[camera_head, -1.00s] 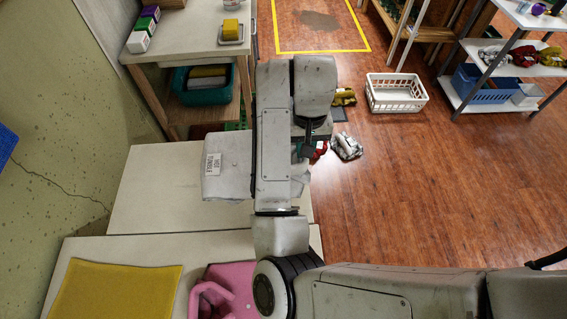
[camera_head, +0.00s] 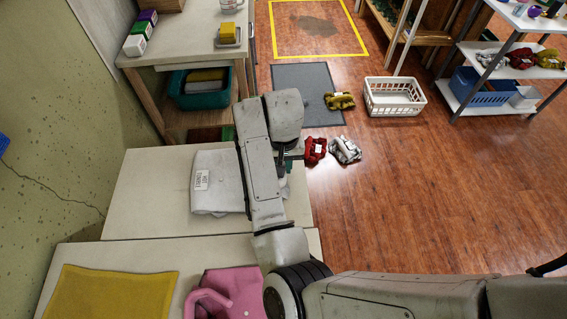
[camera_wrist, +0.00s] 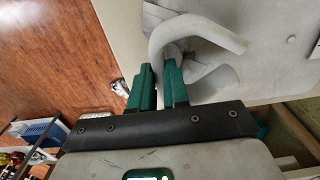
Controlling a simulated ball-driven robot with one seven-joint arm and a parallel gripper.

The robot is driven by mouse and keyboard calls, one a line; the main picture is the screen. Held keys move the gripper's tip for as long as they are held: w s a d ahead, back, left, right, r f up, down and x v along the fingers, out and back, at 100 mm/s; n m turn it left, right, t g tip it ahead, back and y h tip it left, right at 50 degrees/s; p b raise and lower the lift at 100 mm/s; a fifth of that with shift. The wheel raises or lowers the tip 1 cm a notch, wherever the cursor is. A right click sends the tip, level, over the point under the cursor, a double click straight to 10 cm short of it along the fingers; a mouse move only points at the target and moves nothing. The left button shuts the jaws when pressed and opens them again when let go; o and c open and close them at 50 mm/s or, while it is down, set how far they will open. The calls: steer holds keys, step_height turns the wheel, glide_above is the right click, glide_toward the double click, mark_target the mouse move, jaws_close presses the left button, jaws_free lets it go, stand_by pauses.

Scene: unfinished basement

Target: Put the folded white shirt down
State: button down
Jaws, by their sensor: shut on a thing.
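The folded white shirt (camera_head: 213,190), with a printed label, is over the pale table (camera_head: 130,205) left of my arm in the head view. Its right part is hidden behind my arm. It also fills the upper right of the wrist view (camera_wrist: 275,60), where a curled fold bends toward the fingers. My gripper (camera_wrist: 160,72) has green fingers and is shut on the shirt's edge. The fingertips are mostly hidden in the head view. I cannot tell whether the shirt fully rests on the tabletop.
A yellow cloth (camera_head: 110,292) and a pink garment (camera_head: 235,288) lie on the nearer table. A red bundle (camera_head: 316,150) and a grey-white bundle (camera_head: 345,150) lie on the floor to the right. A white basket (camera_head: 393,97) stands beyond. The wall closes the left side.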

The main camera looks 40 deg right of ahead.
steer(key=c, duration=1.1)
jaws_free()
steer(key=shift+r, duration=0.1)
step_height(320, 180, up, 12)
steer(key=p, duration=0.2)
steer(key=s+d+f+n+t+h, duration=0.2)
steer(key=s+d+f+n+h, duration=0.15)
steer(key=s+d, duration=0.6)
steer(key=s+a+f+n+y, duration=0.1)
steer(key=s+a+f, duration=0.3)
steer(key=s, duration=0.3)
steer(key=s+a+f+n+g+y, duration=0.1)
steer(key=s+a+f+n+y, duration=0.1)
steer(key=s+a+f, duration=0.3)
steer(key=s+a, duration=0.1)
steer(key=s, duration=0.1)
steer(key=shift+s+a, duration=0.4)
